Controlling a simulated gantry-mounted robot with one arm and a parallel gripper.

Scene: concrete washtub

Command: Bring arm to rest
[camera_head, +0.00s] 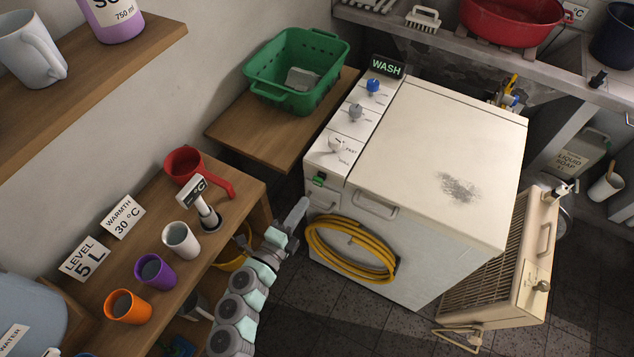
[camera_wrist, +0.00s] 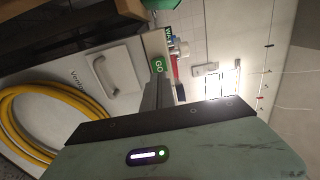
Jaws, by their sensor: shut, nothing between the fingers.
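My arm reaches up from the bottom of the head view, between the wooden bench and the white washer (camera_head: 440,160). My gripper (camera_head: 302,204) is shut and empty, its tip beside the washer's front left corner, below the green switch (camera_head: 319,180). In the wrist view, the closed fingers (camera_wrist: 158,82) point toward the washer's green GO label (camera_wrist: 157,66). I cannot tell whether they touch the washer. The washer's lid is closed.
A coiled yellow hose (camera_head: 350,250) hangs on the washer's front. A green basket (camera_head: 298,70) sits on a wooden shelf. Floor is clear before the washer.

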